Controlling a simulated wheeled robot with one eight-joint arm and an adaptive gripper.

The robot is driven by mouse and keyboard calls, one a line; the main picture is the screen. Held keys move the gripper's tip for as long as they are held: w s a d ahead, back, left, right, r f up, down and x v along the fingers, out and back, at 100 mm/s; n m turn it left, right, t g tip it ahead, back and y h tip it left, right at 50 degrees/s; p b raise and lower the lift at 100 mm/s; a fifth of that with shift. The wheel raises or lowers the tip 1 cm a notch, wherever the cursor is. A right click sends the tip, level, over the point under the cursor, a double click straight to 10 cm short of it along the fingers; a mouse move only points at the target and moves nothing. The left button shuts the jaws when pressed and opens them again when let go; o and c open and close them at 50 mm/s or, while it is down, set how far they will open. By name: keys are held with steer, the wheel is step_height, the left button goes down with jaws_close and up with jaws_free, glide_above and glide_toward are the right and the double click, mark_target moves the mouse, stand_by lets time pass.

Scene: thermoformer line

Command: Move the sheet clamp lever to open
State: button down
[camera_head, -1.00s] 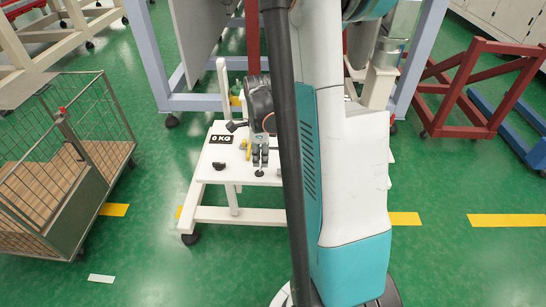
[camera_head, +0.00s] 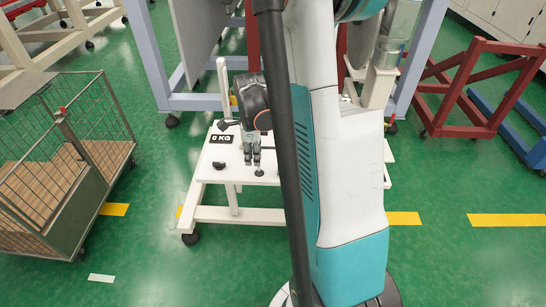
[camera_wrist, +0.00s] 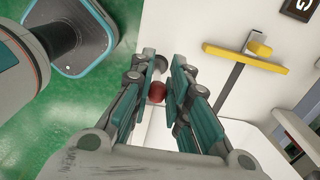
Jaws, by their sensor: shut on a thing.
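My gripper (camera_head: 252,158) is over the white stand, its fingers pointing down. In the wrist view, my gripper (camera_wrist: 159,85) has its two fingers on either side of a red ball knob (camera_wrist: 157,93), which I take to be the lever's end. The fingers are closed in on it, with the contact partly hidden. A dark round knob (camera_wrist: 161,63) lies just past it, near the fingertips. The lever's shaft and pivot are hidden by the fingers. A yellow T-shaped handle (camera_wrist: 245,60) stands to the right, apart from the gripper.
The white stand (camera_head: 210,213) carries a black "0 KG" display (camera_head: 221,139), a black knob (camera_head: 218,165) and a small dark knob on a stem (camera_head: 259,172). A wire cage cart (camera_head: 70,160) stands left. A red frame (camera_head: 465,90) stands right. Green floor between is clear.

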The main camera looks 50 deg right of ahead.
steer(key=shift+w+a+f, duration=0.15)
steer(key=shift+w+a, duration=0.6)
steer(key=shift+w, duration=0.15)
steer(key=shift+w, duration=0.1)
steer(key=shift+w+a+f+b, duration=0.3)
steer(key=shift+w+a+b, duration=0.05)
steer(key=shift+b, duration=0.1)
steer(key=c, duration=1.4)
jaws_free()
steer(key=shift+c, duration=0.2)
steer(key=shift+s+r, duration=0.1)
steer(key=shift+r, duration=0.05)
step_height(320, 180, up, 7)
steer(key=p, duration=0.5)
